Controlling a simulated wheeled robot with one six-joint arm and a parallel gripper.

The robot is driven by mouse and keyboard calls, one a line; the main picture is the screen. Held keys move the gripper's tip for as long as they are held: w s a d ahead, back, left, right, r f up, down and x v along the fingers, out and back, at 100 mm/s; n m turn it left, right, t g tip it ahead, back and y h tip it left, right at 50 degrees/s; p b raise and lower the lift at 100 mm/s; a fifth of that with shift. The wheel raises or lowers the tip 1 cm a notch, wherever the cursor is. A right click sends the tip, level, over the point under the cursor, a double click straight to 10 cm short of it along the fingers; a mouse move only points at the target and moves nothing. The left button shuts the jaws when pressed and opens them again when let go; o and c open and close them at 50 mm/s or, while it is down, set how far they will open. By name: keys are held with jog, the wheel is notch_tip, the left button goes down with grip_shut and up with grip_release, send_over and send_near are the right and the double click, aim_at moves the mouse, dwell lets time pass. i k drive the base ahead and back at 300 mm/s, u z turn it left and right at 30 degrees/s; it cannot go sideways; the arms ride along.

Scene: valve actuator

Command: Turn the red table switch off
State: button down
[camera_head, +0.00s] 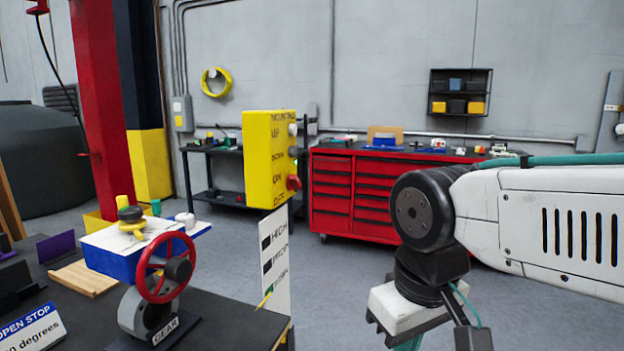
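A yellow control box (265,160) stands at the table's far right corner, with lettering on its front that includes ON and OFF. A red switch knob (293,183) sticks out from its right side, near the lower end, seen edge-on. I cannot tell its exact setting. A small green spot shows just above it. My arm (550,220) comes in from the right and bends down at a black joint. Its white wrist part (405,310) is to the lower right of the box, apart from the switch. My gripper's fingertips are not visible.
The dark table (225,315) holds a red handwheel valve (165,265), a blue and white actuator (125,250) and a wooden tray (84,278). A white label plate (275,260) stands below the box. A red tool cabinet (355,195) is behind. Floor shows between box and arm.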

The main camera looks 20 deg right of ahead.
aim_at(294, 181)
jog(key=z, duration=0.1)
jog(key=i, duration=0.35)
jog(key=k, duration=1)
jog(key=z, duration=1.1)
jog(key=i, duration=1.3)
jog(key=u, duration=0.4)
